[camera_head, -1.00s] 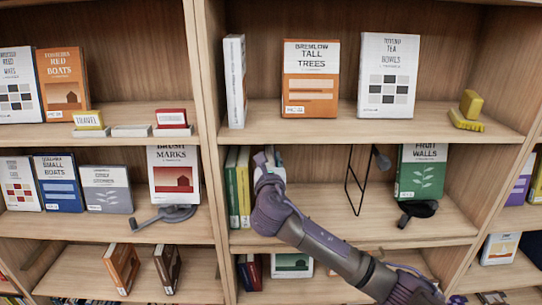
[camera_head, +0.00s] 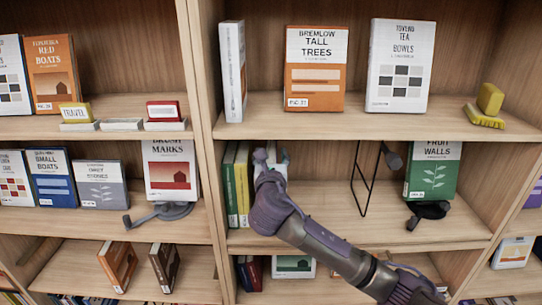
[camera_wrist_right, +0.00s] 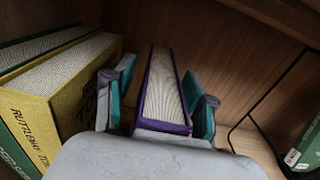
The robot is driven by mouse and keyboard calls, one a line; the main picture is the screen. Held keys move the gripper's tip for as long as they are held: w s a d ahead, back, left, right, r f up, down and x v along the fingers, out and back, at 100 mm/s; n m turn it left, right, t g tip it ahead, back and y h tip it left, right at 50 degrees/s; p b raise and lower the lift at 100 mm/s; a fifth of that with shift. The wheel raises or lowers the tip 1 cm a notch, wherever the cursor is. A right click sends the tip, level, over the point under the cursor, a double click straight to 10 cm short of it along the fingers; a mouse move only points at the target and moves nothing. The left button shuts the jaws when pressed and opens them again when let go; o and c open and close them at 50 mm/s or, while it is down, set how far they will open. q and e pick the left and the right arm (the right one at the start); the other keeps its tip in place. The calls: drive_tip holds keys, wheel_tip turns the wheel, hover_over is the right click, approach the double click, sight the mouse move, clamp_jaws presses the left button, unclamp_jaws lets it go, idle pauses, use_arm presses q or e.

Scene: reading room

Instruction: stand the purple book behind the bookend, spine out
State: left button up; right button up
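The purple book (camera_wrist_right: 162,126) stands upright on the middle shelf, its pale page block on top and a purple edge, seemingly its spine, facing out in the right wrist view. My right gripper (camera_head: 271,158) reaches into the shelf around it. In the wrist view the teal-padded fingertips (camera_wrist_right: 160,92) are on either side of the book, with a narrow gap at least on the left. The black wire bookend (camera_head: 367,182) stands further right, apart from the book; its wire also shows in the wrist view (camera_wrist_right: 262,98). My left gripper is not in view.
A yellow book (camera_head: 243,187) and a green book (camera_head: 229,185) stand left of the purple book, with a gap between. A green "Fruit Walls" book (camera_head: 432,174) stands right of the bookend on a dark stand. The shelf (camera_head: 330,225) is bare in front of the bookend.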

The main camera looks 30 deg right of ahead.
drive_tip(key=shift+s+a, duration=0.15)
drive_tip(key=shift+s, duration=0.05)
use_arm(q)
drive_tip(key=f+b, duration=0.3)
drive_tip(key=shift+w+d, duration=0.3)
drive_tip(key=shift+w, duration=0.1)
use_arm(e)
drive_tip(key=v, duration=1.1)
drive_tip(key=shift+s, duration=0.2)
drive_tip(key=shift+a, duration=0.15)
